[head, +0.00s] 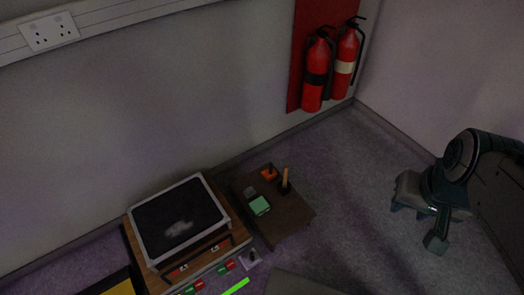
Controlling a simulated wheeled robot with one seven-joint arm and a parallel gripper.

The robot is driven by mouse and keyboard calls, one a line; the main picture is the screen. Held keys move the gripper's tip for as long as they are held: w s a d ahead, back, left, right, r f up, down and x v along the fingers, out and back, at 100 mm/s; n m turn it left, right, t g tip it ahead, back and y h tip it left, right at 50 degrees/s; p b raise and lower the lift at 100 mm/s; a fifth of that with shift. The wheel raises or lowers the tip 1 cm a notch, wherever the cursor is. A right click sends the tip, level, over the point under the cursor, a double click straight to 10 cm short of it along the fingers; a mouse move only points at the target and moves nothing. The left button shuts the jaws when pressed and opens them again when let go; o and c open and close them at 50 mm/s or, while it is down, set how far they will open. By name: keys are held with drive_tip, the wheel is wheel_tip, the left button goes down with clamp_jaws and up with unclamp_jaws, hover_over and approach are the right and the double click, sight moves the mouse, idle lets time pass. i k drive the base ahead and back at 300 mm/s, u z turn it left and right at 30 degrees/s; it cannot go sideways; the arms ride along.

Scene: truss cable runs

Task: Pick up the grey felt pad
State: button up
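A small grey block-like item (249,191), which looks like the grey felt pad, lies on the small brown table (288,222). It is beside a pale green block (260,206) and near an orange item (269,173). It is too small to make out its texture. My gripper (436,242) hangs at the right of the head view, well to the right of the brown table and apart from everything on it. Nothing clearly shows in it. Its fingers are dark and small, so their opening is unclear.
A dark upright item with a wooden handle (285,181) stands on the brown table. Left of it is a wooden-sided unit with a light-rimmed black tray (178,219), bearing a pale patch. Two red fire extinguishers (317,75) hang at the back wall. Carpet (350,190) between table and gripper is clear.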

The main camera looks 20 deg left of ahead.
sight(249, 192)
drive_tip(key=u, duration=0.7)
drive_tip(key=i, duration=0.9)
drive_tip(key=u, duration=0.8)
